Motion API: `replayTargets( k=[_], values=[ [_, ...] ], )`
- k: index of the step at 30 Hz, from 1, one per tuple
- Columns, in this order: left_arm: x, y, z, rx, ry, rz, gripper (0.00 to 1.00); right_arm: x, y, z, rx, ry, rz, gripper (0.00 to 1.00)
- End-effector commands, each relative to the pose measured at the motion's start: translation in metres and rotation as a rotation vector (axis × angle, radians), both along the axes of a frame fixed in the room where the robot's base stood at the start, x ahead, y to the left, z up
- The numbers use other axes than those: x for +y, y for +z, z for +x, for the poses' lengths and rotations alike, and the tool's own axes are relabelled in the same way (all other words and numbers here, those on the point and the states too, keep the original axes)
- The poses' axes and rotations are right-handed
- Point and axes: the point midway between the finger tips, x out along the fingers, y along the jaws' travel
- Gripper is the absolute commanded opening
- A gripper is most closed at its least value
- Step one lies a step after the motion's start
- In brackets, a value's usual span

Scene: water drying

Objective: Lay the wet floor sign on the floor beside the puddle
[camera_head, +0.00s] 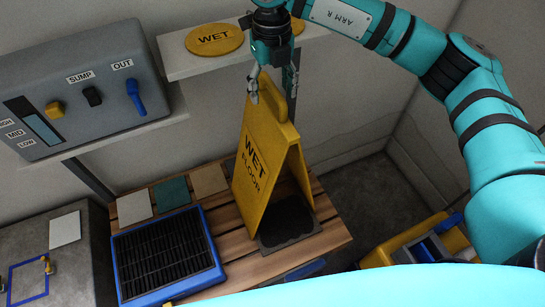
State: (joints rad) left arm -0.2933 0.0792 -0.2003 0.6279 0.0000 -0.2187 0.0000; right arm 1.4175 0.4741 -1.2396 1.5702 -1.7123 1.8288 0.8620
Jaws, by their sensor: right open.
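The yellow wet floor sign (255,160) stands upright as an A-frame on a wooden slatted bench (330,240). Its lettered face points to the front left. My right gripper (272,92) is directly above the sign, open, with its fingers on either side of the sign's top handle. I cannot tell whether the fingers touch it. A dark patch on a grey square (290,222) lies at the sign's right foot; I cannot tell whether it is a puddle. My left gripper is not in view.
A grey control box (75,85) with SUMP and OUT switches is at left. A black grate in a blue frame (165,255) and several tiles (172,193) lie near the sign. A yellow WET disc (214,39) is on the shelf. A yellow bucket (405,240) stands right; dark floor (375,195) lies behind it.

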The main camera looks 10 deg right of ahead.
Motion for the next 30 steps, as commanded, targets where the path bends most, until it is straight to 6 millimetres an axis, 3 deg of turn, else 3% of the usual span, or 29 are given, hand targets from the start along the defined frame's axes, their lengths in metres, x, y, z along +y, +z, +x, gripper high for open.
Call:
replayTargets(
  k=[3,7,12,20,30],
  values=[
    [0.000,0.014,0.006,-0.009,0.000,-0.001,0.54,-0.001,-0.009,0.000,0.005,-0.001,-0.002,0.61],
    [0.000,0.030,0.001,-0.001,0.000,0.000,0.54,-0.003,-0.029,0.002,0.006,0.001,-0.001,0.61],
    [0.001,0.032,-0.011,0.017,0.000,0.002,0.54,-0.002,-0.049,0.003,0.001,0.000,0.000,0.61],
    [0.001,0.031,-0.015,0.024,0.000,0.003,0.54,-0.002,-0.052,0.003,0.000,0.000,0.000,0.60],
    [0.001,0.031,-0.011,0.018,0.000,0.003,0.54,-0.002,-0.052,0.003,0.000,0.000,0.000,0.16]
  ],
)
